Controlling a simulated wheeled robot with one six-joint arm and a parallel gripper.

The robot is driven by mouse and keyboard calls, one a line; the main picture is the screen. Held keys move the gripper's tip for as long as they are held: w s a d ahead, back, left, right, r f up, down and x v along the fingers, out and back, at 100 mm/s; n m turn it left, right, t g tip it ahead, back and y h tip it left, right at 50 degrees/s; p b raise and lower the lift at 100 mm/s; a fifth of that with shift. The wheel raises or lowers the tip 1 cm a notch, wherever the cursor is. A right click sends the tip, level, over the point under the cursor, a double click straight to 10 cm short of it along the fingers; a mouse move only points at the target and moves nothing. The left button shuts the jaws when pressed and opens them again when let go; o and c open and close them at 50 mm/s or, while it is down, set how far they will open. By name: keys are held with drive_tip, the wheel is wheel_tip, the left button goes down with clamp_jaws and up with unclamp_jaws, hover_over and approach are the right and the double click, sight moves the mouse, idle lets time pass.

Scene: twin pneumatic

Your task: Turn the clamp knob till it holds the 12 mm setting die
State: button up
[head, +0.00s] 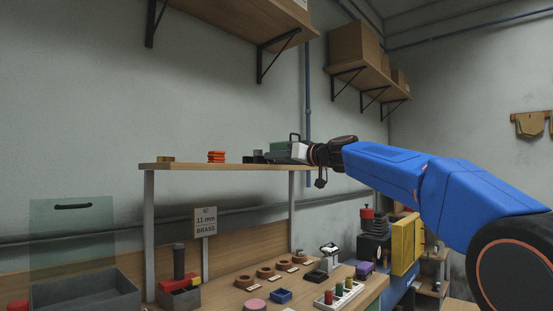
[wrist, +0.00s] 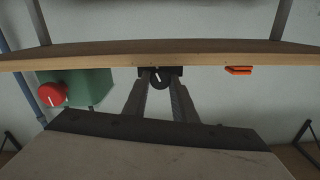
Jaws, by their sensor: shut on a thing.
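My gripper (wrist: 159,80) reaches over the upper shelf from the right in the head view, where its fingertips are hard to make out. In the wrist view, which shows the shelf upside down, its two fingers are shut on a small dark round knob (wrist: 159,84) with a pale mark. The knob sits at a dark block (wrist: 177,71) by the shelf board. The dark block also shows on the shelf in the head view (head: 258,156). I cannot make out a 12 mm setting die or whether the clamp grips one.
A green box (wrist: 88,88) with a red knob (wrist: 53,94) stands beside the gripper. An orange stack (head: 216,156) and a small brass piece (head: 166,158) are on the shelf (head: 190,166). A sign (head: 205,220) reads "11 mm BRASS". The bench below is crowded.

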drive_tip(key=shift+m, duration=1.1)
drive_tip(key=o, duration=1)
drive_tip(key=shift+d, duration=0.1)
drive_tip(key=v, duration=1.7)
drive_tip(key=shift+s+d+f, duration=0.1)
drive_tip(key=shift+d, duration=0.05)
drive_tip(key=s+d+f+m+g+h, duration=0.2)
drive_tip(key=s+d+f+h, duration=0.2)
drive_tip(key=s+f, duration=1)
drive_tip(key=s+d+f+m+g+h, duration=0.2)
drive_tip(key=s+d+f+h, duration=0.3)
drive_tip(key=f, duration=1.7)
drive_tip(key=s+d+f+m+g+h, duration=0.2)
drive_tip(key=s+d+f+h, duration=0.3)
drive_tip(key=s+d+f, duration=0.8)
drive_tip(key=shift+s+d+f, duration=0.1)
drive_tip(key=shift+s+f, duration=0.8)
drive_tip(key=shift+s, duration=0.8)
drive_tip(key=shift+s+f, duration=0.85)
drive_tip(key=shift+s, duration=0.8)
drive_tip(key=shift+s+d+f, duration=0.1)
drive_tip(key=shift+s+f, duration=0.8)
drive_tip(key=shift+s, duration=0.8)
